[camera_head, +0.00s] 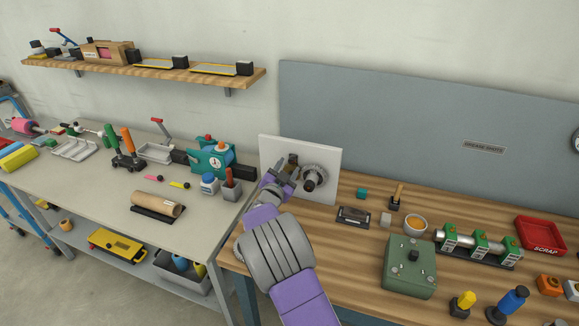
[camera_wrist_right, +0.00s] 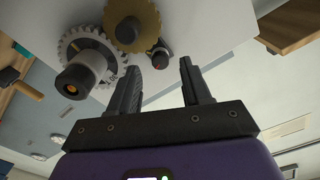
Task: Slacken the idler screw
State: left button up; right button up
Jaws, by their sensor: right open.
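A white upright panel (camera_head: 337,165) on the wooden bench carries a toothed grey gear (camera_head: 318,172) with a dark hub. The wrist view shows this grey gear (camera_wrist_right: 90,60), a brass gear (camera_wrist_right: 131,24) meshing beside it, and a small dark knob with a red mark (camera_wrist_right: 160,57). This knob looks like the idler screw. My right gripper (camera_head: 284,176) is in front of the panel's left part. In the wrist view its two fingers (camera_wrist_right: 162,66) are apart, with the small knob showing between and beyond the tips; contact cannot be told. My left gripper is out of view.
On the bench to the right stand a green box (camera_head: 410,266), an orange-filled bowl (camera_head: 415,224), a green roller fixture (camera_head: 480,246) and a red scrap tray (camera_head: 541,234). A grey table (camera_head: 110,200) with tools adjoins on the left. A grey board rises behind.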

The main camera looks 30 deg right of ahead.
aim_at(291, 161)
jog(key=shift+x, duration=1.55)
grip_shut()
